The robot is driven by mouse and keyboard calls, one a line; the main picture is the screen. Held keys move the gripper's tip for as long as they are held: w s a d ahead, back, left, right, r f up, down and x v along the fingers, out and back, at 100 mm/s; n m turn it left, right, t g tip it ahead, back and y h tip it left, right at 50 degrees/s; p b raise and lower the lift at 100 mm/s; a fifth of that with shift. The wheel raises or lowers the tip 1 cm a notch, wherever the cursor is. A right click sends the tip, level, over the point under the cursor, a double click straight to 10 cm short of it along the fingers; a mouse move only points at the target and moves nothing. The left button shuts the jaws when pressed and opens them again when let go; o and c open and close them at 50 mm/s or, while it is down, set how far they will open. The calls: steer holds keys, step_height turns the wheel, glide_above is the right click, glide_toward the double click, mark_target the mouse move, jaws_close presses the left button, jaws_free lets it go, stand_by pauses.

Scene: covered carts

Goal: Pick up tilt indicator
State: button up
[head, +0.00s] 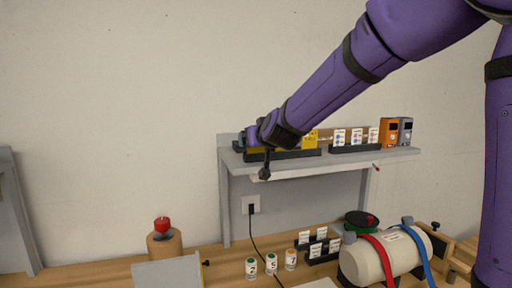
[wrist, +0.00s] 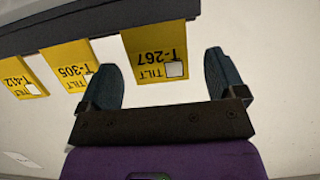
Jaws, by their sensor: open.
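Several yellow tilt indicators hang or stand in a dark rack, upside down in the wrist view. The one marked T-267 (wrist: 157,52) is between and just beyond my gripper's fingers. T-305 (wrist: 67,67) is beside the left finger, and T-412 (wrist: 22,77) is farther left. My gripper (wrist: 165,80) is open, with its two dark fingers apart and nothing visibly held. In the head view, my gripper (head: 266,172) is at the front of the shelf, and a yellow indicator (head: 310,139) shows to its right. My arm hides part of the rack.
The grey shelf (head: 340,162) also holds a rack of white cards (head: 356,137), an orange device (head: 389,132) and a grey device (head: 405,130). Below are a cream cylinder (head: 372,262) with straps, several small jars (head: 271,263) and a red-topped object (head: 163,240).

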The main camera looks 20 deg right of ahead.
steer(key=shift+x, duration=1.1)
steer(key=c, duration=1)
steer(key=shift+r, duration=0.1)
